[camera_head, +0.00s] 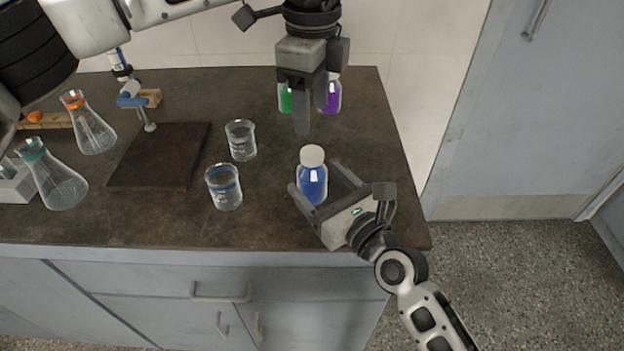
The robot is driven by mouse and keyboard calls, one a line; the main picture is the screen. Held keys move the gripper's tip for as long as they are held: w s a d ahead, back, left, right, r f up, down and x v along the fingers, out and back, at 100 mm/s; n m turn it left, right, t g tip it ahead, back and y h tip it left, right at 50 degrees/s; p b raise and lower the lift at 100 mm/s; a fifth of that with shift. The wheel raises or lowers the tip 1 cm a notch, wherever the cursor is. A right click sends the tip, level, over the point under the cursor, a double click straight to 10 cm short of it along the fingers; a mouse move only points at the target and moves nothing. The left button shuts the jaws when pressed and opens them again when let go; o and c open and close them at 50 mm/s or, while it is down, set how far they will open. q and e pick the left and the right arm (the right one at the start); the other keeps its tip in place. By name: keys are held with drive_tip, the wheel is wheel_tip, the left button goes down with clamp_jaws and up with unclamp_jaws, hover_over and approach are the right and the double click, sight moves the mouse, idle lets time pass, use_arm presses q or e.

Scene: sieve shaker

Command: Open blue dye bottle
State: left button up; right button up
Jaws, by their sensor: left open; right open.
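The blue dye bottle (313,184) stands upright on the dark counter, with its white cap (312,156) on. My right gripper (322,178) is open, low over the counter, with one finger on each side of the bottle. I cannot tell whether the fingers touch it. My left gripper (311,112) is open and points down, higher up and behind the blue bottle, above and apart from its cap. It partly hides a green bottle (286,98) and a purple bottle (333,97) at the back.
Two glass beakers (240,141) (223,187) stand left of the blue bottle. A dark square plate (158,156) with a stand lies further left, near two flasks (91,124) (56,177). The counter's right edge is close to my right gripper.

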sight(310, 173)
drive_tip(key=shift+x, duration=1.75)
